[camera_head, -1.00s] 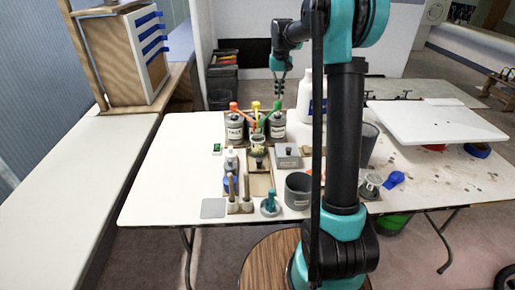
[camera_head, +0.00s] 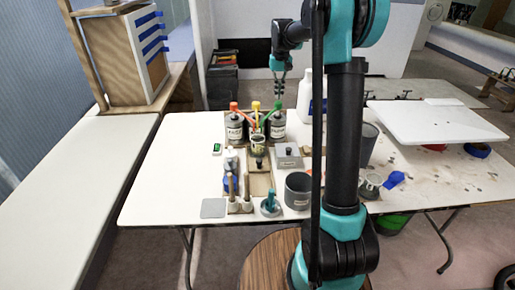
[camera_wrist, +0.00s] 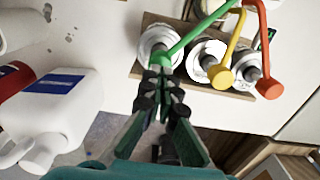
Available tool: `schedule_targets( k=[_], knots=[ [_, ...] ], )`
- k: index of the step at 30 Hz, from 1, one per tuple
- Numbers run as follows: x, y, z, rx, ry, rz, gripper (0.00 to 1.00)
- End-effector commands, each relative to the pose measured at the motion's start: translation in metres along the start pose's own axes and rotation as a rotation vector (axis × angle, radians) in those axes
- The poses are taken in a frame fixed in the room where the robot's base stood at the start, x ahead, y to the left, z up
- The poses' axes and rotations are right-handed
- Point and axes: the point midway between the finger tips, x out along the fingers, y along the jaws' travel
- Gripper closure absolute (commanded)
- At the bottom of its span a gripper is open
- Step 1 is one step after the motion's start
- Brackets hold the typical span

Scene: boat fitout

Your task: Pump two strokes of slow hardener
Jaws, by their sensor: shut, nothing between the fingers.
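Three pump cans stand in a row at the back of the table, with red (camera_head: 234,106), yellow (camera_head: 256,105) and green (camera_head: 276,105) pump heads. The right can (camera_head: 277,130), with the green pump, and the left can (camera_head: 235,128) carry labels too small to read surely. A small cup (camera_head: 257,145) stands in front of the middle can, near where the spouts converge. My gripper (camera_head: 279,96) is shut and empty, just above the green pump head. In the wrist view its fingertips (camera_wrist: 163,76) overlap the green head (camera_wrist: 166,61); I cannot tell whether they touch.
A large white jug (camera_head: 304,97) stands right of the cans. A lidded grey box (camera_head: 288,156), a grey pot (camera_head: 298,190) and a teal-handled tool (camera_head: 270,205) lie nearer. A raised white board (camera_head: 435,120) is at the right. The table's left side is mostly clear.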

Motion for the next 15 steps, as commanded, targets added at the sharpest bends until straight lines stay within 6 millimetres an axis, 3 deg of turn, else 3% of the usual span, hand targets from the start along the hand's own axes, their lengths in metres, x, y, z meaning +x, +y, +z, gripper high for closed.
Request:
schedule_targets(
  k=[15],
  knots=[
    [0.0049, 0.0000, -0.0002, 0.000, 0.000, 0.000, 1.00]
  ],
)
